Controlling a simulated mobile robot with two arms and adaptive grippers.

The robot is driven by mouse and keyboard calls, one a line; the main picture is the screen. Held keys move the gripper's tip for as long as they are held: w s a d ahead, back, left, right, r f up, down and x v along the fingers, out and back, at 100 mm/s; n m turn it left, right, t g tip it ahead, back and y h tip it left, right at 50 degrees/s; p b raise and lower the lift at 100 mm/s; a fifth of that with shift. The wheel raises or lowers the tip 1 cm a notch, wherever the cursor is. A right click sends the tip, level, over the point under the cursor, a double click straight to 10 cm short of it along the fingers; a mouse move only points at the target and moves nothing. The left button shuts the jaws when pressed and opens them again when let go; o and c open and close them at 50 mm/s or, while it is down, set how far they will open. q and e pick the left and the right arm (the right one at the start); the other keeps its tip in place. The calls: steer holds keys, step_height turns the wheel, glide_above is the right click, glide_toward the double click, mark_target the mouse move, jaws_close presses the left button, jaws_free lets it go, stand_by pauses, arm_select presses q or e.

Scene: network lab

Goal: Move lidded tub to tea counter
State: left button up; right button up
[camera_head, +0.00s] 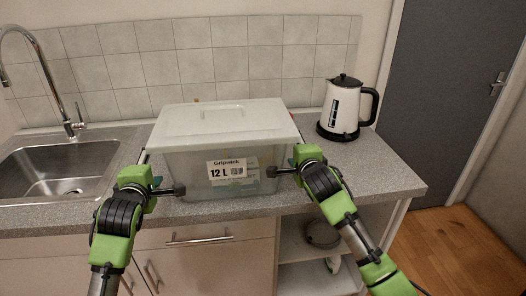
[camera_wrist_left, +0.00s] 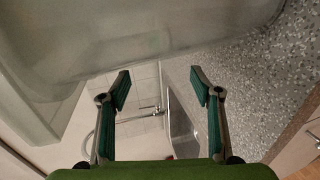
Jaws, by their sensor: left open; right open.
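The lidded tub (camera_head: 200,163) is a translucent box with a pale lid and a "12 L" label on its front. It sits upright on the grey speckled tea counter (camera_head: 372,170), between the sink and the kettle. My left gripper (camera_head: 180,190) is at the tub's lower left front, and my right gripper (camera_head: 272,171) is at its right front. In the left wrist view my left gripper (camera_wrist_left: 160,85) is open with nothing between its fingers, and the tub (camera_wrist_left: 120,50) looms just beyond the fingertips. My right gripper is open; whether its fingers touch the tub cannot be told.
A white kettle (camera_head: 342,108) with a black handle stands on the counter to the right of the tub. A steel sink (camera_head: 60,170) with a curved tap (camera_head: 72,123) is at the left. The counter's right end in front of the kettle is clear. Open shelves are below.

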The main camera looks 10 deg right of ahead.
arm_select(q)
steer(key=v, duration=0.6)
steer(key=shift+s, duration=0.4)
arm_select(e)
steer(key=v, duration=1.2)
arm_select(q)
steer(key=shift+r, duration=0.1)
